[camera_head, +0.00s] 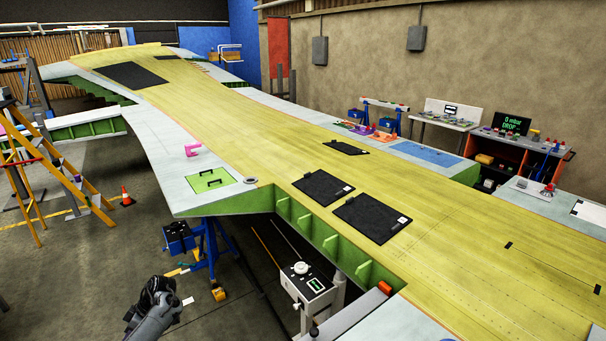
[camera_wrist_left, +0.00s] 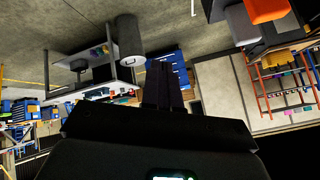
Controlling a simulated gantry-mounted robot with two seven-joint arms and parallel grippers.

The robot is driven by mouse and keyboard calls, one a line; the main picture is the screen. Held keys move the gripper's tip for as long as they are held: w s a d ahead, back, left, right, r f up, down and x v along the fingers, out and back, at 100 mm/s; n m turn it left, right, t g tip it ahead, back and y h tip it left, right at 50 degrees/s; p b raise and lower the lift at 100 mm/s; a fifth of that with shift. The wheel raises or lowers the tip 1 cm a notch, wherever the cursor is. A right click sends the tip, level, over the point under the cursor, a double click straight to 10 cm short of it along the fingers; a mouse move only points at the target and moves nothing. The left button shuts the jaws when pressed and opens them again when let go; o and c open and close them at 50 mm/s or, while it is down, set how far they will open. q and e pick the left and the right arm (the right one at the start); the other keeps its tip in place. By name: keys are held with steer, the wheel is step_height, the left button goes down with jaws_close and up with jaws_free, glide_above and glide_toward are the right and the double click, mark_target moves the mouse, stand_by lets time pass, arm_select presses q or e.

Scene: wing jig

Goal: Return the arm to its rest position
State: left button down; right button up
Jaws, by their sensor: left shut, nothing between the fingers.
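My left arm shows at the bottom left of the head view, with its dark left gripper (camera_head: 160,287) over the floor, in front of the wing and apart from it. The left wrist view shows the two dark fingers (camera_wrist_left: 163,85) together, with nothing between them. My right gripper is in neither view.
The long yellow and grey wing (camera_head: 420,200) fills the middle and right. A blue jig stand (camera_head: 210,250) and a white machine (camera_head: 305,285) stand under its near edge. A yellow ladder (camera_head: 70,180) and an orange cone (camera_head: 127,197) are at left.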

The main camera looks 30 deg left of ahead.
arm_select(q)
steer(key=d+f+m+t+y, duration=0.1)
steer(key=d+f+m+t, duration=0.25)
steer(key=d+m, duration=0.55)
steer(key=d+f+m+t+y, duration=0.2)
steer(key=d+f+m+t, duration=0.15)
steer(key=d+m, duration=0.6)
steer(key=s+d+r+m+t+h, duration=0.2)
steer(key=s+d+r+m, duration=0.4)
steer(key=d, duration=0.4)
steer(key=s+d+r+m+t+h, duration=0.25)
steer(key=s+d+r+m, duration=0.35)
steer(key=d, duration=0.5)
steer(key=d+f+n+h, duration=0.1)
steer(key=d+n+h, duration=0.2)
steer(key=d, duration=0.5)
steer(key=shift+d+f+n, duration=0.15)
steer(key=shift+d+n, duration=0.2)
steer(key=c, duration=1.8)
jaws_free()
